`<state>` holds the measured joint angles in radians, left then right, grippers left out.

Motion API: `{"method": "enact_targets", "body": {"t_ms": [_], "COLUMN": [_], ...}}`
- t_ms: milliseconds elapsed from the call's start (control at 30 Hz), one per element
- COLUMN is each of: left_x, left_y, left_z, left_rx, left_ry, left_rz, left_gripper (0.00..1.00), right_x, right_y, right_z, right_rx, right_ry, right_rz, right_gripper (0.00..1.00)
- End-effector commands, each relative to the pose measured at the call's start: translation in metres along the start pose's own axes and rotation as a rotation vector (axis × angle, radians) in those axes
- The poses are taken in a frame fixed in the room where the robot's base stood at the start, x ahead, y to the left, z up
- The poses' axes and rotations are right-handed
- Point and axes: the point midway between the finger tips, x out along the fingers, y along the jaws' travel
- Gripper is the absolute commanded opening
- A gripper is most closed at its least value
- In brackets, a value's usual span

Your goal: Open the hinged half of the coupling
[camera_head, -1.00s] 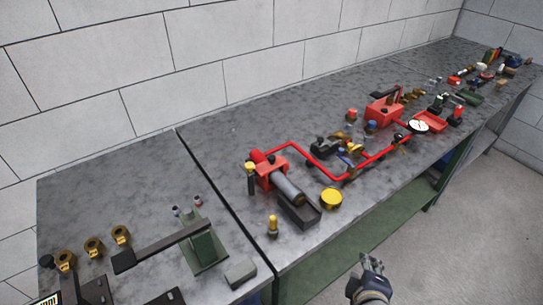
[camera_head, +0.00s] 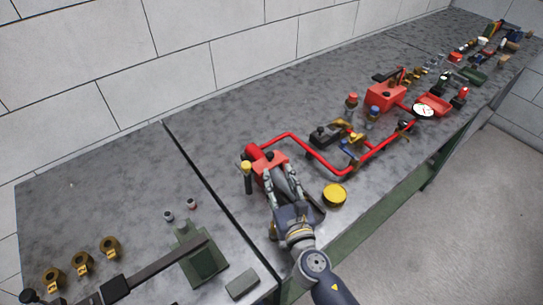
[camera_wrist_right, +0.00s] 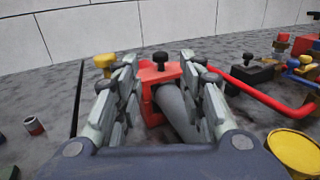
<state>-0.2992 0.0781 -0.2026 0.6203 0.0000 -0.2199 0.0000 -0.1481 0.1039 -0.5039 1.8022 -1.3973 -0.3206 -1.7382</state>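A red block (camera_head: 266,161), which looks like the coupling, sits at the end of the red pipe with a grey cylinder (camera_wrist_right: 176,110) running from it toward me. In the right wrist view the block (camera_wrist_right: 158,76) stands straight ahead, with a black knob (camera_wrist_right: 160,58) on top. My right gripper (camera_head: 281,173) is open, its fingers on either side of the grey cylinder, tips near the block's front. Whether they touch it I cannot tell. The right gripper hides much of the cylinder in the head view. My left gripper is not in view.
A yellow-topped pin (camera_head: 247,175) stands left of the block. A round yellow cap (camera_head: 334,195) lies to the right. The red pipe (camera_head: 370,157) runs right to a gauge (camera_head: 423,111). A green stand with a dark lever (camera_head: 200,258) is at the lower left.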

Motion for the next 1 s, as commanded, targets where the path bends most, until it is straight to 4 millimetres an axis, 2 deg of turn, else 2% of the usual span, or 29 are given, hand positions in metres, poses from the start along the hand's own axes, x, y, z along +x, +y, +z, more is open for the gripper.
{"method": "enact_targets", "body": {"t_ms": [100,333,500,767,800,967,1000], "left_x": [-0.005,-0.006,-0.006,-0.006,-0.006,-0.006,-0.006], "left_y": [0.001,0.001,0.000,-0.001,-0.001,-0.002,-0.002], "left_z": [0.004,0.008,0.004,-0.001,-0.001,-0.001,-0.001], "left_rx": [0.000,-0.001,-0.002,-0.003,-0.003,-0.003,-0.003], "left_ry": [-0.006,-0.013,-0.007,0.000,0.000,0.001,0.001], "left_rz": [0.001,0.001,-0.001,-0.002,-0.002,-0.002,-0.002], "left_gripper": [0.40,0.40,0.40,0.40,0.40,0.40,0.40], "right_x": [0.025,0.059,0.069,0.070,0.070,0.070,0.070], "right_y": [0.000,0.000,0.000,0.000,0.000,0.000,0.000], "right_z": [0.002,0.001,0.001,0.000,0.000,0.000,0.000], "right_rx": [0.002,0.003,0.003,0.004,0.004,0.004,0.004], "right_ry": [-0.002,-0.001,0.000,0.000,0.000,0.000,0.000], "right_rz": [0.000,-0.001,0.000,-0.001,-0.001,-0.001,-0.001], "right_gripper": [0.37,0.37,0.37,0.37,0.35,0.00,0.00]}}
